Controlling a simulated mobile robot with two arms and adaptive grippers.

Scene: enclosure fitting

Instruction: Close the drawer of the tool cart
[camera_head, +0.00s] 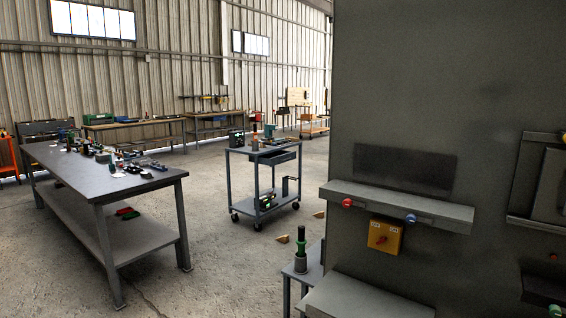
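The tool cart (233,173) stands on the concrete floor near the middle of the view, some distance ahead. It is a grey-blue cart with a top, a lower shelf and dark casters. Its drawer (284,157) shows as a dark shape just under the top on the right-hand side. At this distance I cannot tell how far the drawer stands out. Tools and a dark case lie on the top, and more items are on the lower shelf. Neither of my grippers is in view.
A long workbench (88,176) with small parts stands at left. A large grey enclosure (440,90) with a ledge and an orange switch box (384,237) fills the right. A small stand (291,283) is at its foot. Wedges (301,240) lie on otherwise open floor.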

